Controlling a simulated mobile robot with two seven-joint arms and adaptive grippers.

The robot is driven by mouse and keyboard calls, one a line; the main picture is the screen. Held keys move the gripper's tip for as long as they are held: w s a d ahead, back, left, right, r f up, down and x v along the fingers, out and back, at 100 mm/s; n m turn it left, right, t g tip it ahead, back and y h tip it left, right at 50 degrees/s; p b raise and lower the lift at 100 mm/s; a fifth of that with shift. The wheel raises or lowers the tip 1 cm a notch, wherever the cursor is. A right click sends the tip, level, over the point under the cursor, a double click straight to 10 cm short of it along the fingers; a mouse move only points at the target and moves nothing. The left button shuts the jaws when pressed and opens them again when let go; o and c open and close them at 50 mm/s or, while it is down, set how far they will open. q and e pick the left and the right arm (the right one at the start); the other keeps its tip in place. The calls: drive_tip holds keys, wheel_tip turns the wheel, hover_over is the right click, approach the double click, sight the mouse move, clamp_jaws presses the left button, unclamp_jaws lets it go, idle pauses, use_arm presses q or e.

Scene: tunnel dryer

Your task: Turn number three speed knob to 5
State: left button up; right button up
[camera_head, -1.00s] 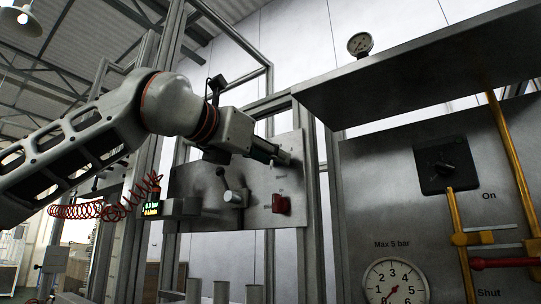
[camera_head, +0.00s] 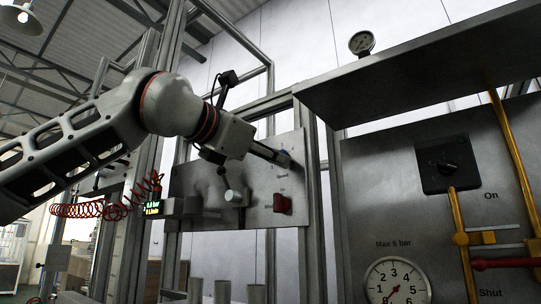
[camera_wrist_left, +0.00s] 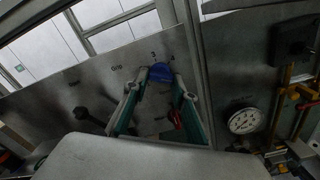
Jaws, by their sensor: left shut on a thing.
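A blue knob (camera_wrist_left: 160,73) sits on a grey metal panel (camera_wrist_left: 95,90). Small marks, apparently 3 and 4, show just above it in the left wrist view. In the head view only a bit of the blue knob (camera_head: 285,152) shows, near the panel's top right. My left gripper (camera_wrist_left: 160,84) has one green-padded finger on each side of the knob and is shut on it. In the head view the left gripper (camera_head: 283,158) reaches the panel from the left and partly hides the knob. The knob's pointer cannot be made out. My right gripper is not in view.
A lit display (camera_head: 153,207) stands further left. At right are a dark switch (camera_head: 447,165), a gauge (camera_head: 397,282) and yellow pipes (camera_head: 458,225).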

use_arm(q)
drive_tip(key=o, duration=1.1)
drive_tip(key=v, duration=1.2)
